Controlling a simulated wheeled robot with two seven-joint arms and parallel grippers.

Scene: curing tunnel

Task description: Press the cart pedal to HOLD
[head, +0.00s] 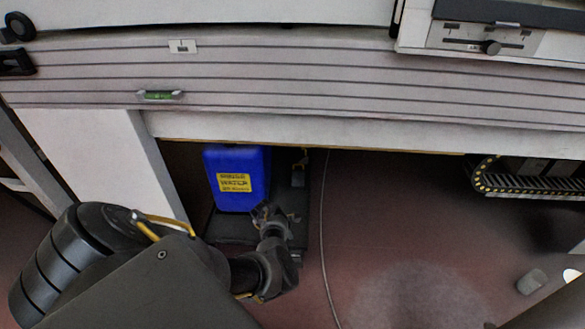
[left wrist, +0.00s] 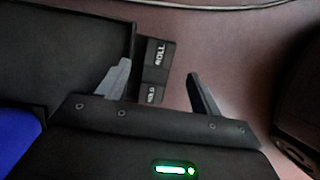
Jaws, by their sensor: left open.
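The cart pedal (left wrist: 158,56) is a dark plate in the left wrist view, beside the cart's black deck (left wrist: 65,60). It has a ROLL label on its upper part and a HOLD label on its lower part. My left gripper (left wrist: 158,68) is open and empty, its two grey fingers on either side of the pedal in this view. I cannot tell whether it touches the pedal. In the head view my left gripper (head: 268,214) is low by the cart, in front of the blue container (head: 225,165). The pedal is not clear there. My right gripper is not in view.
The tunnel's striped front panel (head: 300,80) runs above the cart. A thin grey cable (head: 322,220) lies on the reddish floor right of the cart. A black cable chain (head: 525,183) is at the far right. The floor between is mostly clear.

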